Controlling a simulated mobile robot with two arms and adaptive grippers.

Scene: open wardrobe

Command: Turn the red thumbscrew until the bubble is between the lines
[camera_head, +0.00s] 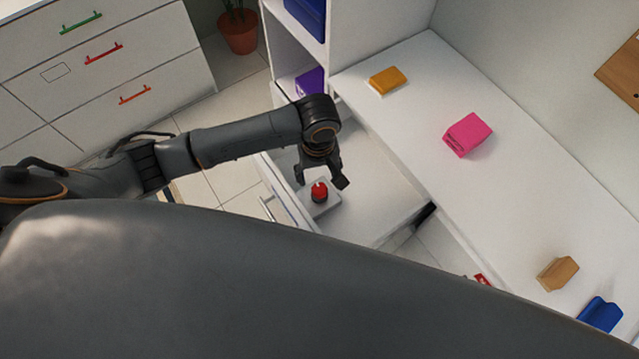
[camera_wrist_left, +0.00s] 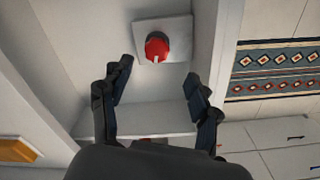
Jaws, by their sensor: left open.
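The red thumbscrew (camera_head: 320,192) is a round red knob with a white mark, on a pale square plate (camera_head: 327,207) inside the open white drawer. In the left wrist view the thumbscrew (camera_wrist_left: 157,46) sits on its plate (camera_wrist_left: 180,27) beyond the fingertips. My left gripper (camera_head: 321,185) is open and empty, close to the thumbscrew in the head view. In the left wrist view its two fingers (camera_wrist_left: 158,78) are spread wide, with the knob ahead of them and not between them. No bubble or lines can be made out.
A white top (camera_head: 455,88) carries a yellow block (camera_head: 387,81), a pink block (camera_head: 467,134), a tan block (camera_head: 558,273) and a blue object (camera_head: 601,314). My own dark body hides the lower part of the head view.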

